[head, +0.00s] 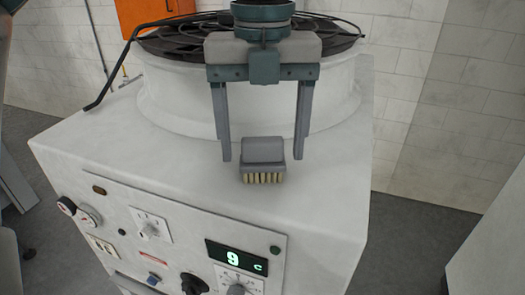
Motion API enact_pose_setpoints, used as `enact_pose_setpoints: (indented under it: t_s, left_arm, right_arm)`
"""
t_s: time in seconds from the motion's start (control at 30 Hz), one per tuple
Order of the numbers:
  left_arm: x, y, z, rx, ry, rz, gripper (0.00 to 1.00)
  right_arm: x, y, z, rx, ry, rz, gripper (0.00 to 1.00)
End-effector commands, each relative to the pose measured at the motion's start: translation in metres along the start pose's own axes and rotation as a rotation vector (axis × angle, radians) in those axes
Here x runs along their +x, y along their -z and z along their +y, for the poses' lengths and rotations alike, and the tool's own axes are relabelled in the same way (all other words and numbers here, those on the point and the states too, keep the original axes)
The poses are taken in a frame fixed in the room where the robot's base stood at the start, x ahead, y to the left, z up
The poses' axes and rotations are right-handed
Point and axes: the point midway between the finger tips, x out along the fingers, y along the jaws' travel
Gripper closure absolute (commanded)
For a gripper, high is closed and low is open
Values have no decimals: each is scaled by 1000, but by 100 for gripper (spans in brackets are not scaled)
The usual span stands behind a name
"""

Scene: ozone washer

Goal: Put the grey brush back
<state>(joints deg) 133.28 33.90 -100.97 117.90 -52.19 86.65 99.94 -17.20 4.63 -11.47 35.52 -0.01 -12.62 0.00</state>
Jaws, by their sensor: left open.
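The grey brush (263,150) rests on the white top of the washer, near its front edge. It has a grey block body, and its pale bristles show on the side toward me. My left gripper (262,157) is open and points down over the brush. In the picture its two fingers stand to the left and right of the brush, with a gap on each side. I cannot tell whether the fingertips are level with the brush. My right gripper is not in view.
The white washer (95,140) has a round drum rim with a dark grille (180,42) behind the gripper. A dark bent rod (112,80) reaches out at the left. The front panel carries knobs and a lit display (236,258). The washer top right of the brush is clear.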

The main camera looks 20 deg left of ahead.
Motion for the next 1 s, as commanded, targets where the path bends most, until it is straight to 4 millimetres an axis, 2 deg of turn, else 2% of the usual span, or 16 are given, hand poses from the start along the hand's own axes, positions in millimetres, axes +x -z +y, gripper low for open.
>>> enact_pose_setpoints:
  t_s: [0.2, 0.5, 0.7, 1.0]
  left_arm:
    - [-34, 0, -1, 0, 4, -2, 29]
    - [-83, 0, -1, 0, 2, -1, 29]
    - [-97, 0, 0, 1, -1, 0, 29]
    - [-99, 1, 0, 1, 0, 1, 29]
  right_arm:
    - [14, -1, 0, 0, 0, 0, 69]
    - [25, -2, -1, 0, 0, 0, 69]
    - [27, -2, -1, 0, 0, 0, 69]
    - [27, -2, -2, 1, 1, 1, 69]
